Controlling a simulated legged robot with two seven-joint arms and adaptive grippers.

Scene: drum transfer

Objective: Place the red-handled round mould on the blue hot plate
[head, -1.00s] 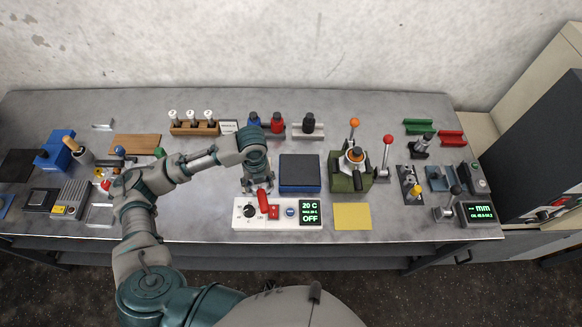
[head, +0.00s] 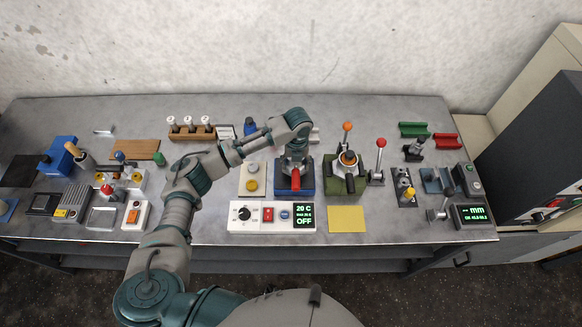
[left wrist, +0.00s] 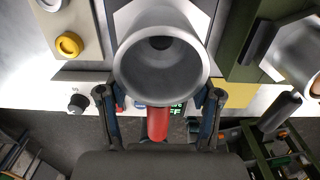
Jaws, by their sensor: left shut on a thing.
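The mould (left wrist: 160,65) is a grey metal round cup with a red handle (left wrist: 157,124). My left gripper (head: 294,172) is shut on the mould and has it at the blue hot plate (head: 294,191). In the left wrist view the fingers are on either side of the red handle, and I look into the empty-looking cup. In the head view the red handle shows in front of the gripper, and the gripper hides the cup. Whether the mould touches the plate I cannot tell. My right gripper is not in view.
A control box (head: 272,217) reading 20 C and OFF stands in front of the hot plate. A green fixture (head: 345,178) with an orange-topped lever is close on the right. A pale block with a yellow knob (head: 251,184) is on the left. A yellow sheet (head: 346,219) lies in front.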

